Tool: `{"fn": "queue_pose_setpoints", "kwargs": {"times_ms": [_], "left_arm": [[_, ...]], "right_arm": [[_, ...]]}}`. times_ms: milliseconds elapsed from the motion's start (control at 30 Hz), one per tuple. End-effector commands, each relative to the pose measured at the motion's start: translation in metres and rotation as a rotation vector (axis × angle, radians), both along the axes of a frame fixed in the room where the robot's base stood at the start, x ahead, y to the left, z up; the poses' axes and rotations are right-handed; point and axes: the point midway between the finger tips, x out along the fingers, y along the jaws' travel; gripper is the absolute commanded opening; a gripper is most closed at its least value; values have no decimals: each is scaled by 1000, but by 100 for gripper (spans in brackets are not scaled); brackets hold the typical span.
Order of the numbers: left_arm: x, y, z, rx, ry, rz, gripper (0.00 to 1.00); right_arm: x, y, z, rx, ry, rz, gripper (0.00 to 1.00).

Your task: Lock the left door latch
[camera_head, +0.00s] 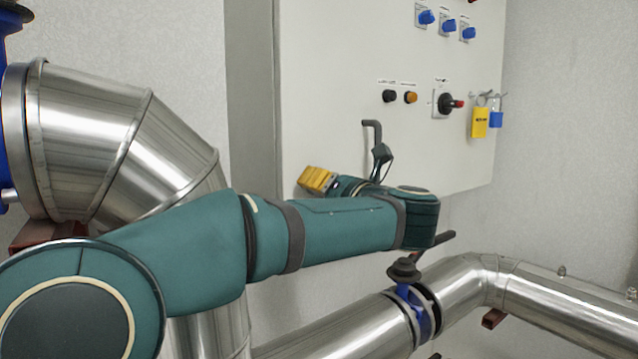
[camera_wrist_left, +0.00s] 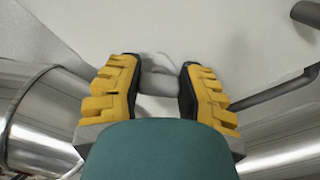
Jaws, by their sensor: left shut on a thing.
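The white cabinet (camera_head: 340,60) fills the upper middle of the head view. My left gripper (camera_head: 318,180), with yellow fingers, is at the cabinet's lower left. In the left wrist view, its fingers (camera_wrist_left: 160,85) are on both sides of a short grey piece (camera_wrist_left: 160,80) at the pale panel, and they are shut on it. This looks like the left door latch; its far end is hidden. In the head view, my gripper and arm hide the latch. My right gripper is in neither view.
A dark bent handle (camera_head: 372,130) stands out from the cabinet just above my left wrist. Padlocks (camera_head: 480,122) and knobs (camera_head: 448,103) are higher and to the right. Large metal pipes (camera_head: 95,125) stand at the left and run below (camera_head: 340,335), with a blue valve (camera_head: 415,305).

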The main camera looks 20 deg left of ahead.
Motion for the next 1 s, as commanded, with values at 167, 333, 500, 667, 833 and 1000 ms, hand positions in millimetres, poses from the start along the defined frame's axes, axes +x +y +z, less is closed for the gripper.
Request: {"fn": "queue_pose_setpoints", "kwargs": {"times_ms": [167,333,500,667,833,1000], "left_arm": [[0,1,3,104,130,2,3],[1,0,3,203,256,2,3],[1,0,2,297,378,3,3],[1,0,1,373,476,3,3],[1,0,0,436,556,3,3],[1,0,-1,477,607,4,3]], "right_arm": [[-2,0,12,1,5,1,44],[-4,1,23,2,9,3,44],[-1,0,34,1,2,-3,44],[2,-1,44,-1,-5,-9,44],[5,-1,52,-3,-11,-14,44],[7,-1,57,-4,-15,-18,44]]}}
